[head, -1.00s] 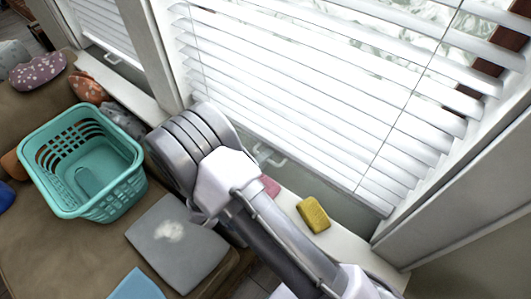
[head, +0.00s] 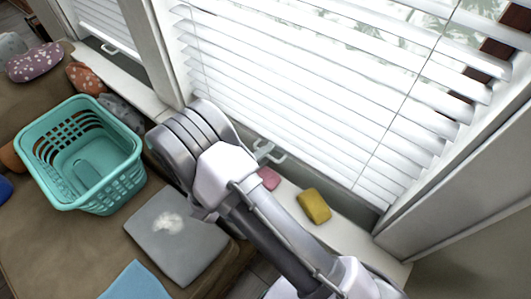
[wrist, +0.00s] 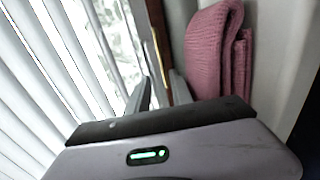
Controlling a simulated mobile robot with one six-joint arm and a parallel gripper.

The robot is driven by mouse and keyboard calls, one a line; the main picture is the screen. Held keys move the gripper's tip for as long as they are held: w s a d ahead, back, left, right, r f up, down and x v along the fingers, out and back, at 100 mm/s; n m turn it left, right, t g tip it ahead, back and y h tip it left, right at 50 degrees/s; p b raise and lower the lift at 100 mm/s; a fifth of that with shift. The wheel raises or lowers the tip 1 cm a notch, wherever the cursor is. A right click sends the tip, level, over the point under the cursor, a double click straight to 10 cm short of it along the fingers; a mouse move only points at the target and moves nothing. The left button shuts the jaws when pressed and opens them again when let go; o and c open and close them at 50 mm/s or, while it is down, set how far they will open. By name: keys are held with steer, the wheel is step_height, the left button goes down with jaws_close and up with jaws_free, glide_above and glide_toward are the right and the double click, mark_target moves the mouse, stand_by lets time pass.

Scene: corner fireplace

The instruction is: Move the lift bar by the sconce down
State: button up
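A white U-shaped bar (head: 268,152) shows at the base of the large window, under the white slatted blind (head: 310,100). A similar bar (head: 108,48) shows under the blind of the far left window. No sconce is in view, so I cannot tell which bar is beside it. My arm crosses the middle of the head view and hides my gripper there. In the wrist view my gripper (wrist: 160,92) has its two fingers apart with nothing seen held between them. Blind slats are to its left, and a folded pink cloth (wrist: 212,50) is beyond its right finger.
A yellow block (head: 314,205) and a pink item (head: 268,178) lie on the white sill. A teal basket (head: 80,155), a grey cushion (head: 178,235) and several pillows are on the brown surface at left. A wall (head: 460,170) bounds the right.

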steer(key=p, duration=2.5)
glide_toward(281, 61)
steer(key=x, duration=0.4)
steer(key=shift+w, duration=0.15)
steer(key=p+v, duration=0.1)
steer(key=v, duration=1.9)
steer(key=shift+d+f, duration=0.1)
steer(key=shift+f, duration=0.05)
